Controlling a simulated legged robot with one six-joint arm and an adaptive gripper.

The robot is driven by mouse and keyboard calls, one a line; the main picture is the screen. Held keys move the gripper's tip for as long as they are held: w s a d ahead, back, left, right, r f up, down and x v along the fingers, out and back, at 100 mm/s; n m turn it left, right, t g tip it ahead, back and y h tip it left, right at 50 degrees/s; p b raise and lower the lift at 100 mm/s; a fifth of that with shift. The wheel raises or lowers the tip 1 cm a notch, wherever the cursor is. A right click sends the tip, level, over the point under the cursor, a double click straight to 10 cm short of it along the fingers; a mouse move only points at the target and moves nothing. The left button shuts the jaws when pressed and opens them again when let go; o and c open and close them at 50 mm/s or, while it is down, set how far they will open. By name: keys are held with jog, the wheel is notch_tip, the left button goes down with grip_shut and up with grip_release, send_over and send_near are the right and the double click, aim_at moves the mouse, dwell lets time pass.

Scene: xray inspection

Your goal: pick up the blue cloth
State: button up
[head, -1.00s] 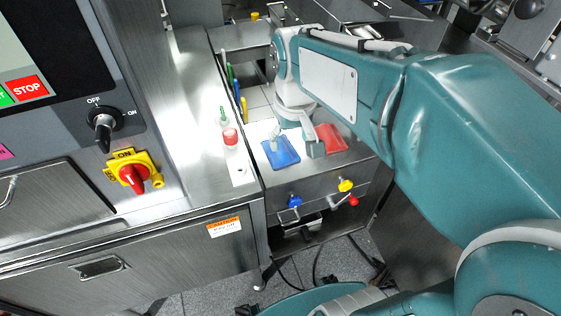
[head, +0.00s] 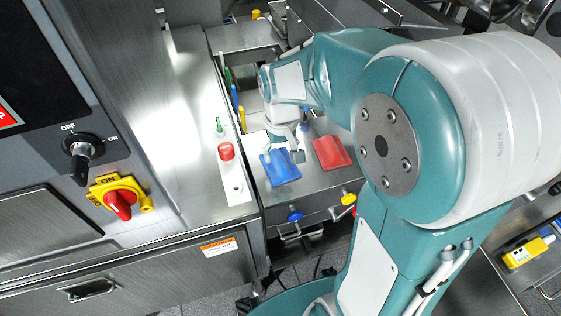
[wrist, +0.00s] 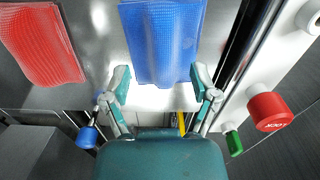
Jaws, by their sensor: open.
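The blue cloth (head: 281,167) lies flat on the steel table beside the red cloth (head: 331,152). In the wrist view the blue cloth (wrist: 163,42) is centred in front of the jaws, its near edge between and just beyond the fingertips. My gripper (head: 283,154) is above the blue cloth in the head view, partly hidden by my own wrist.
The red cloth (wrist: 42,44) lies left of the blue one in the wrist view. A white panel with a red button (head: 226,151) and a green-topped part (head: 219,125) stands to the left. Blue (head: 294,216) and yellow (head: 348,198) valve handles stick out below the table's front edge.

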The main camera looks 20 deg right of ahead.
notch_tip(320, 180, down, 2)
jog(key=shift+a, duration=0.2)
jog(key=shift+a, duration=0.1)
jog(key=c, duration=1)
jog(key=shift+c, duration=0.2)
